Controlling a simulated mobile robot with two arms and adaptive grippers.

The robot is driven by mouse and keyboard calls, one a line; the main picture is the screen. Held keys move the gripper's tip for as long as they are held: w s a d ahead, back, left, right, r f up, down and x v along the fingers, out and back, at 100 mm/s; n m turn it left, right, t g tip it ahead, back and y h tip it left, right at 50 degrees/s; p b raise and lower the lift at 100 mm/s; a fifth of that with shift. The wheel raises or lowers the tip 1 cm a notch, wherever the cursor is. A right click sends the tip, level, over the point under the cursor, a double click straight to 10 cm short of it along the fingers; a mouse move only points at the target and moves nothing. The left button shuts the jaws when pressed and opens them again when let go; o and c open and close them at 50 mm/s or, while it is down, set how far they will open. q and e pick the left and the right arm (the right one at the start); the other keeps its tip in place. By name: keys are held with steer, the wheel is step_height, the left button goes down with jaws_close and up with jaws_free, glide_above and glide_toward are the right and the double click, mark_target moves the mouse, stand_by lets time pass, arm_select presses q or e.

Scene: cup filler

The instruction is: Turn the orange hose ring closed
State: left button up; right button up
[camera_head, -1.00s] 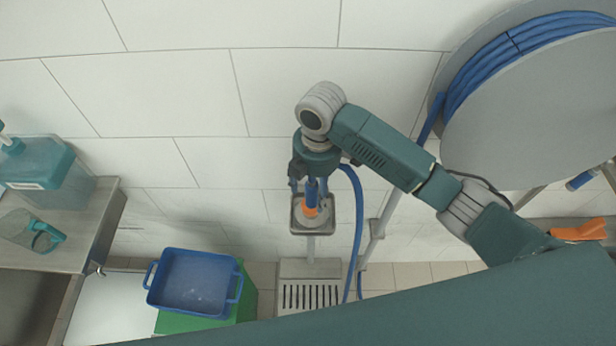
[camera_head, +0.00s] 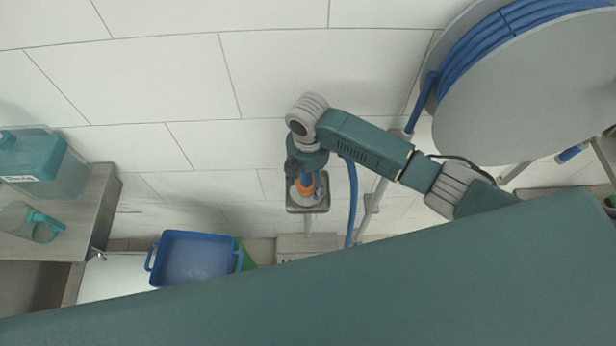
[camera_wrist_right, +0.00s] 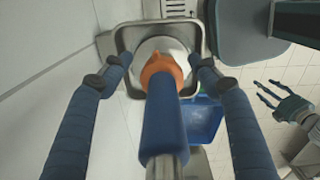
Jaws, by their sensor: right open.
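The orange hose ring (camera_wrist_right: 160,70) sits at the far end of a blue hose piece (camera_wrist_right: 165,130) in the right wrist view. In the head view my right gripper (camera_head: 306,182) points down over a small metal tray (camera_head: 308,209), which lies beyond the ring. My left gripper (camera_wrist_right: 283,104) shows at the right of the wrist view, fingers spread and empty, away from the ring.
A blue hose (camera_head: 352,200) hangs just right of the gripper. A big grey reel (camera_head: 530,100) with blue hose is on the right.

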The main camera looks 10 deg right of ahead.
steer(key=c, duration=1.2)
steer(key=m+p, duration=0.2)
steer(key=p, duration=0.1)
steer(key=shift+s+r, duration=0.1)
steer(key=shift+r, duration=0.15)
steer(key=shift+f+m, duration=0.3)
steer(key=o, duration=1.2)
step_height(320, 180, up, 12)
steer(key=shift+r, duration=0.1)
